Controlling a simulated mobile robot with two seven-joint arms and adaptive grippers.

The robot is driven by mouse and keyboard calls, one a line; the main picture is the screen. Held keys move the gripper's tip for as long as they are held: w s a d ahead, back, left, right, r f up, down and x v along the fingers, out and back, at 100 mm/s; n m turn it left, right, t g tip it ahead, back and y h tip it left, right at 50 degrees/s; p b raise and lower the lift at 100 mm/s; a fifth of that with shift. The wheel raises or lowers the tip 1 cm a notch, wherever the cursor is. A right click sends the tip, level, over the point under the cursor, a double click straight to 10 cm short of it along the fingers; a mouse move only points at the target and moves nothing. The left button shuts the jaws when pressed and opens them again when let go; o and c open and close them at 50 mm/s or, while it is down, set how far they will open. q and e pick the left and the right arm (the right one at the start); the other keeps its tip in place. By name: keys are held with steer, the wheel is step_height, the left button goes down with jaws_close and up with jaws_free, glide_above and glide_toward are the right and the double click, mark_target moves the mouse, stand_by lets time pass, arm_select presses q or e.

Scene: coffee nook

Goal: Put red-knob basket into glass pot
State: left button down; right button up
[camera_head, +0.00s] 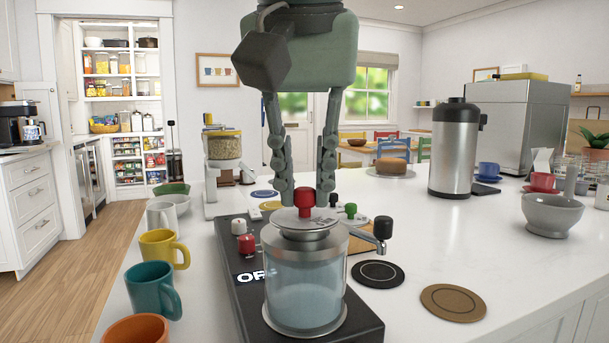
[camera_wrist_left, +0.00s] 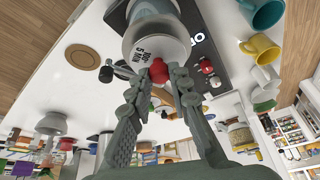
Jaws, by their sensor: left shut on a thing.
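The red-knob basket has a red knob (camera_head: 305,198) over a pale metal disc (camera_head: 301,229). My left gripper (camera_head: 305,204) comes down from above with its two fingers on either side of the knob, shut on it. The disc sits at the mouth of the glass pot (camera_head: 304,292), a clear cylinder with a metal base and bluish contents. I cannot tell whether the disc rests on the rim or hangs just above it. In the left wrist view the knob (camera_wrist_left: 159,71) is between the fingertips, and the disc (camera_wrist_left: 160,50) shows printed text. My right gripper is not in view.
The pot stands on a black base (camera_head: 237,270) with white lettering and several small knobs. Mugs, including a teal one (camera_head: 150,289), line the left edge. A steel flask (camera_head: 455,150) and a grey mortar (camera_head: 551,216) stand right. Coasters (camera_head: 453,302) lie between.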

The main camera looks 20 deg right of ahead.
arm_select(q)
steer(key=shift+f+b, duration=0.35)
steer(key=shift+f, duration=0.35)
stand_by(0.7)
steer(key=c, duration=1.3)
jaws_free()
steer(key=v, duration=1.2)
